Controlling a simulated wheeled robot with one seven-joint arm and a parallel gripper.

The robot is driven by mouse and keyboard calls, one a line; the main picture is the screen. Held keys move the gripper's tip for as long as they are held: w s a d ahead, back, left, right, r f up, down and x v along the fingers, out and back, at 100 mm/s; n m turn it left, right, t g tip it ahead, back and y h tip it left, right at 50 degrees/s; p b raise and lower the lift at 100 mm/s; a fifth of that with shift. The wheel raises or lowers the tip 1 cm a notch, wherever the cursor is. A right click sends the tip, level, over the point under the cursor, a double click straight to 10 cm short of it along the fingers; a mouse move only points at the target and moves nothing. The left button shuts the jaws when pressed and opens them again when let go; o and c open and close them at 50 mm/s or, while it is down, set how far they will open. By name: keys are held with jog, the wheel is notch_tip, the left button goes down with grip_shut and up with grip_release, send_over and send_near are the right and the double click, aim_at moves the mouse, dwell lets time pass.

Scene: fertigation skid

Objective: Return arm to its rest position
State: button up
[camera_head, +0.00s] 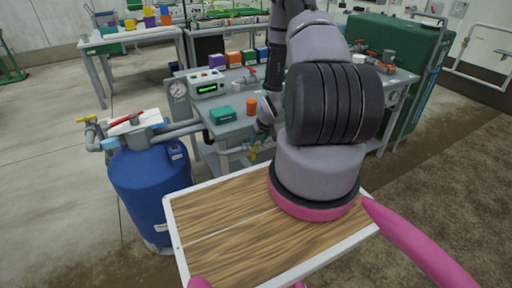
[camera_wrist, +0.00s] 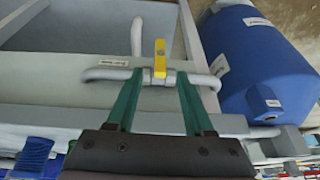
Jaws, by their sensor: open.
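My gripper (camera_wrist: 159,76) is open in the wrist view, its two teal fingers apart. A yellow valve handle (camera_wrist: 160,58) on a grey pipe (camera_wrist: 199,79) shows between the fingertips, and nothing is clamped. Whether a finger touches the handle or pipe cannot be told. In the head view my gripper (camera_head: 262,137) is small and low at the front of the grey skid bench, by the pipework. My arm reaches out from the pink-ringed base over the wooden deck and hides part of the bench.
A blue tank (camera_head: 150,190) stands left of the bench, and it also shows at right in the wrist view (camera_wrist: 268,65). The bench carries a controller with a green display (camera_head: 207,85), a teal box (camera_head: 222,115) and a gauge (camera_head: 178,90). A large green tank (camera_head: 395,38) stands behind right.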

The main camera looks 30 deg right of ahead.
jog(key=shift+s+r, duration=0.15)
jog(key=shift+r, duration=0.2)
jog(key=a+r+m+t+h, duration=0.1)
jog(key=a+r, duration=0.1)
jog(key=r, duration=1.6)
jog(key=a+r+m, duration=0.1)
jog(key=a+r, duration=0.1)
jog(key=r, duration=1.6)
jog(key=s+a+r+m+y, duration=0.1)
jog(key=s+a+r, duration=0.3)
jog(key=s+r, duration=0.3)
jog(key=s+a+r+t+y, duration=0.1)
jog(key=s+a+r, duration=0.3)
jog(key=s+r, duration=0.3)
jog(key=s+a+r+m, duration=0.1)
jog(key=s+a+r, duration=0.3)
jog(key=s+r, duration=0.3)
jog(key=s, duration=0.2)
jog(key=shift+s+m+y, duration=0.3)
jog(key=shift+y, duration=0.1)
jog(key=shift+r+t, duration=0.1)
jog(key=shift+t, duration=0.2)
